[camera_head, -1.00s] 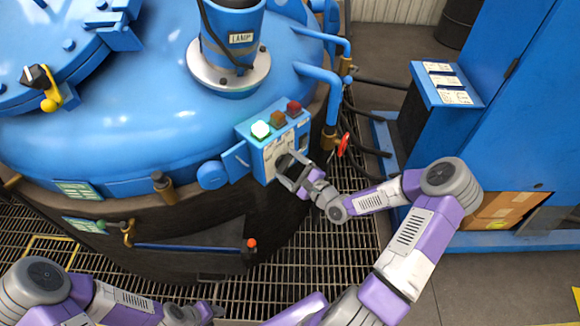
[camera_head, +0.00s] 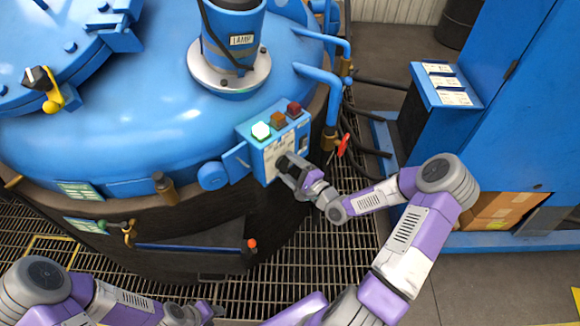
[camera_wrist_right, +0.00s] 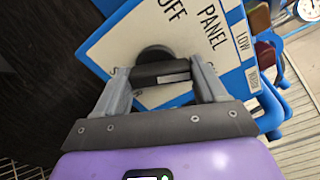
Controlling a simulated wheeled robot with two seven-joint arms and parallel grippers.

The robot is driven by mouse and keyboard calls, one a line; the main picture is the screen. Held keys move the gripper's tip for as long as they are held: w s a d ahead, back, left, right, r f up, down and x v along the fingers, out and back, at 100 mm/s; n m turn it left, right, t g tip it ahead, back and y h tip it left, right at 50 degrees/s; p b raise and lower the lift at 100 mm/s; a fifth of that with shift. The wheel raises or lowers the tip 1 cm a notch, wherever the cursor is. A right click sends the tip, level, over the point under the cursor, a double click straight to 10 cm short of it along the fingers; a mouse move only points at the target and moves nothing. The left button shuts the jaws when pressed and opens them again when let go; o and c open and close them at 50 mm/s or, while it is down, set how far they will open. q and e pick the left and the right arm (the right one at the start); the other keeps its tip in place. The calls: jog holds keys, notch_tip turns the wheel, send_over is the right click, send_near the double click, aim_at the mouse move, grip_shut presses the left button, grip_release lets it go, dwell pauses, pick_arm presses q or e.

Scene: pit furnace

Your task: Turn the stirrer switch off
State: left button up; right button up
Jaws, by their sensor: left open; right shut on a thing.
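The stirrer switch is a black knob (camera_wrist_right: 160,68) on a white plate (camera_wrist_right: 150,32) lettered "PANEL" and "OFF" in the right wrist view. My right gripper (camera_wrist_right: 163,78) is shut on this knob, with one finger on each side of it. In the head view the right gripper (camera_head: 288,172) is at the front face of the blue control box (camera_head: 262,165) and hides the knob there. My left gripper (camera_head: 208,311) is low at the bottom edge of the head view, far from the box, open and empty.
White-green, orange and red lamps (camera_head: 277,118) top the box. A blue furnace lid (camera_head: 130,130) lies behind it. A red valve handle (camera_head: 343,145) and dark hoses (camera_head: 370,150) are to the right. A blue cabinet (camera_head: 520,110) stands further right. Grating (camera_head: 300,250) covers the floor.

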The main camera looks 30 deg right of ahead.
jog(key=n, duration=0.6)
jog(key=shift+a+n+b, duration=0.1)
jog(key=shift+n+b, duration=0.2)
jog(key=shift+b, duration=0.1)
jog(key=n+b, duration=0.1)
jog(key=n, duration=0.2)
jog(key=shift+f, duration=0.1)
jog(key=shift+n+b, duration=1.05)
jog(key=shift+n, duration=1.05)
jog(key=o, duration=1)
jog(key=shift+o, duration=0.2)
jog(key=p+v, duration=0.1)
jog(key=v, duration=0.6)
jog(key=shift+s, duration=0.35)
